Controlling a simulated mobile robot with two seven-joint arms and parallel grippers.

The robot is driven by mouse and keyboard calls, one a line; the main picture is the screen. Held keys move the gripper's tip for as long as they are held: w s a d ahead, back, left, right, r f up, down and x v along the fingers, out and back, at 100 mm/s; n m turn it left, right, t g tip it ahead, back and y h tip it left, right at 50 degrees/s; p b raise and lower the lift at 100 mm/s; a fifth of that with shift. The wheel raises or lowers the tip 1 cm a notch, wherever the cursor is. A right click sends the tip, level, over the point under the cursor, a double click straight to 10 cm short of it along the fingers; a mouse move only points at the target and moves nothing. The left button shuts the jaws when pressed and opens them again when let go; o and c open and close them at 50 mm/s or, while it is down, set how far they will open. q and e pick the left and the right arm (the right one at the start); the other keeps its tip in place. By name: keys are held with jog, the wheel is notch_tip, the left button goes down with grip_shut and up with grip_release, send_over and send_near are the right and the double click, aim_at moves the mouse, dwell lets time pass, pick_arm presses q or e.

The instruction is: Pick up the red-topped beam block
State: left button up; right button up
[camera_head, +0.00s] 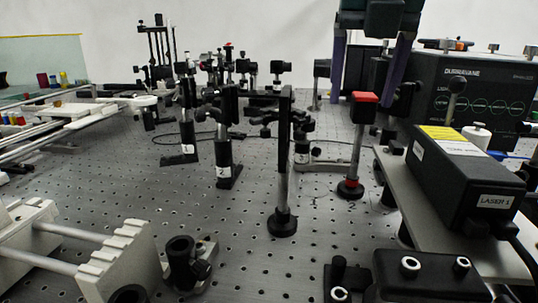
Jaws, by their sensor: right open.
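The red-topped beam block (364,110) is a black block with a red top. It stands upright on a silver post with a red and black base on the perforated bench, right of centre. My right gripper (365,86) comes down from the top of the view. Its two purple-grey fingers are open and point down, one to each side of the block's top in the picture. The gap between them looks empty, and I cannot tell how far the fingertips are from the block in depth. My left gripper is not in view.
A black Laser 1 box (465,180) sits on a raised plate close on the right. A large black instrument (480,95) stands behind it. Posts and mounts crowd the left, including a tall black-plated post (284,150). Bare bench (325,215) lies around the block's base.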

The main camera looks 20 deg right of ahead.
aim_at(360, 117)
jog(key=x, duration=0.5)
jog(key=shift+d+f, duration=0.3)
jog(key=shift+d, duration=0.1)
grip_shut()
jog(key=shift+w+r, duration=0.1)
dwell(0.9)
